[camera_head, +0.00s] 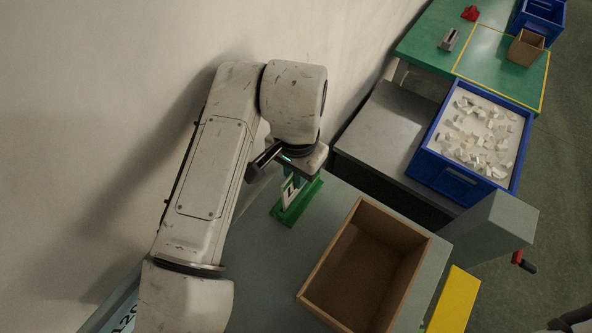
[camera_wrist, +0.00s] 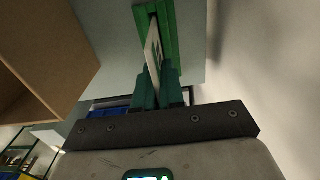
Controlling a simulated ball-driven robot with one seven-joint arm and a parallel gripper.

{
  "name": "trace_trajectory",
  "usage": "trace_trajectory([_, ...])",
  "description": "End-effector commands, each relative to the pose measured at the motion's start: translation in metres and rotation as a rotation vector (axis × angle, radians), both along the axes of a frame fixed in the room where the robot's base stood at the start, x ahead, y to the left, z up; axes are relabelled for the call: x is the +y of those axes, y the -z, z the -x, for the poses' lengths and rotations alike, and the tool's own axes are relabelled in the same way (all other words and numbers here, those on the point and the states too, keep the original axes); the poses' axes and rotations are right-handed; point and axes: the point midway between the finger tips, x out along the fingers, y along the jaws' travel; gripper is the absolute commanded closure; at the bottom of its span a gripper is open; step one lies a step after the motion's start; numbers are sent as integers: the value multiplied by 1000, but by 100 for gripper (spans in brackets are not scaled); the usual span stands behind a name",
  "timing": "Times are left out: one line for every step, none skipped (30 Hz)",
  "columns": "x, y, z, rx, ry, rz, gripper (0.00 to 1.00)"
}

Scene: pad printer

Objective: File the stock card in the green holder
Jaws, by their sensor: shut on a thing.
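The stock card (camera_head: 289,190) is a thin white plate with dark print, standing on edge at the green holder. The green holder (camera_head: 297,207) is a long narrow base on the grey table. My gripper (camera_head: 296,177) is above the holder, its fingers shut on the card. In the wrist view the card (camera_wrist: 154,48) reaches from between my green fingers (camera_wrist: 158,78) to the slot of the green holder (camera_wrist: 170,32). The card's far edge lines up with the slot; I cannot tell how deep it sits. My wrist partly hides the upper card in the head view.
An open brown box (camera_head: 316,284) stands right of the holder on the grey table. A blue bin (camera_head: 462,184) of white pieces is behind. The wall is close on the left.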

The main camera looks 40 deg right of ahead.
Motion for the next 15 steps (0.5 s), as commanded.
trace_trajectory([0,-1,0,0,0,0,100])
trace_trajectory([0,-1,0,0,0,0,100])
trace_trajectory([0,-1,0,0,0,0,100])
trace_trajectory([0,-1,0,0,0,0,100])
trace_trajectory([0,-1,0,0,0,0,100])
trace_trajectory([0,-1,0,0,0,0,100])
trace_trajectory([0,-1,0,0,0,0,100])
trace_trajectory([0,-1,0,0,0,0,90])
trace_trajectory([0,-1,0,0,0,0,86])
trace_trajectory([0,-1,0,0,0,0,83])
trace_trajectory([0,-1,0,0,0,0,80])
trace_trajectory([0,-1,0,0,0,0,76])
trace_trajectory([0,-1,0,0,0,0,73])
trace_trajectory([0,-1,0,0,0,0,70])
trace_trajectory([0,-1,0,0,0,0,67])
